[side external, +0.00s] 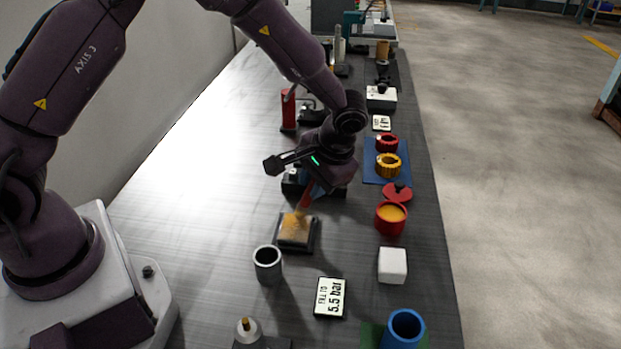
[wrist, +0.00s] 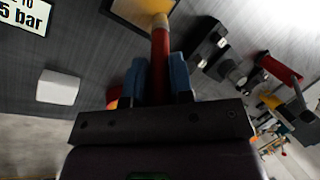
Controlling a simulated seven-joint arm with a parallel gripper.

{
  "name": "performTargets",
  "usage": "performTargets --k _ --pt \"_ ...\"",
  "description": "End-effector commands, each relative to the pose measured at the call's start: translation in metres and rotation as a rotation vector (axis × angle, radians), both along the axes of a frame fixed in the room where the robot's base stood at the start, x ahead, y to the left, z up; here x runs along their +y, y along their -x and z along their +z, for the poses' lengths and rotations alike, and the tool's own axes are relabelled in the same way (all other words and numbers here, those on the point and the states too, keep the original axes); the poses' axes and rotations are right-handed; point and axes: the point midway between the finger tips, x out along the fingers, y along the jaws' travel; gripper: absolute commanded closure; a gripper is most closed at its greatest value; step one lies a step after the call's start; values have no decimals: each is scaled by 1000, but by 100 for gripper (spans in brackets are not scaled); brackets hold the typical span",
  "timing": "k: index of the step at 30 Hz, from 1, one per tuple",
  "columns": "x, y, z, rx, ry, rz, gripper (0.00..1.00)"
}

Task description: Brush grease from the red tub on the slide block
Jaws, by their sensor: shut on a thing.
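My gripper (side external: 309,188) is shut on the red handle of a brush (side external: 304,200). In the wrist view its blue fingers (wrist: 159,80) clamp the handle (wrist: 160,58) from both sides. The brush points down, and its pale bristles (wrist: 160,20) are at the slide block (side external: 284,244), a dark block with a yellowish, grease-like top. The tip looks to be on or just over that top; exact contact is unclear. The red tub (side external: 390,222), open and holding orange-yellow grease, stands right of the block. In the wrist view the tub (wrist: 113,103) is mostly hidden behind a finger.
A red lid (side external: 397,191) lies behind the tub. A grey cup (side external: 267,267), a sign reading 5.5 bar (side external: 330,298), a white block (side external: 392,265) and a blue cup (side external: 405,331) stand nearer the camera. Red and yellow rings lie on a blue mat (side external: 372,172). The left tabletop is clear.

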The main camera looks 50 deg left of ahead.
Motion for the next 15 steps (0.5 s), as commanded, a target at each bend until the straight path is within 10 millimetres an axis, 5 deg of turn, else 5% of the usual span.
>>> performTargets --k 15 --pt "-33 34 0 0 0 -1 100"
